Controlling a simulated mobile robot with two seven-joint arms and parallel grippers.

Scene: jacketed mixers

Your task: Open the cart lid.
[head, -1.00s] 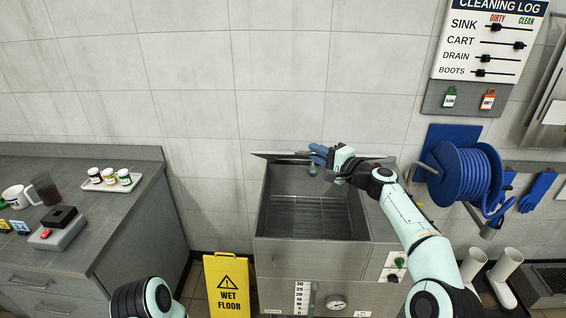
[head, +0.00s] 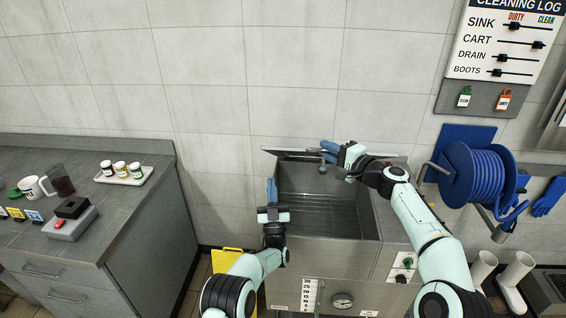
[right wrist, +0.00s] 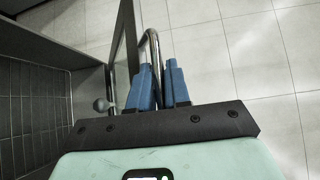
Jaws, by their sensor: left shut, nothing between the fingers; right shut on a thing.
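The steel cart (head: 325,254) stands in the middle of the head view, its deep basin (head: 318,215) uncovered. Its lid (head: 283,153) shows nearly edge-on along the back rim, raised upright. In the right wrist view the lid (right wrist: 124,50) is a thin upright plate with a bent metal bar handle (right wrist: 153,50). My right gripper (head: 328,152) is at the lid's back edge, its blue fingers (right wrist: 160,86) shut on the handle. My left gripper (head: 272,190) is shut and empty, fingers pointing up, at the cart's left rim; contact cannot be told.
A counter (head: 125,220) at left holds a tray of jars (head: 123,175), mugs and a small device (head: 70,222). A yellow wet-floor sign (head: 226,258) is partly behind my left arm. A blue hose reel (head: 470,180) hangs at right. A tiled wall is close behind the lid.

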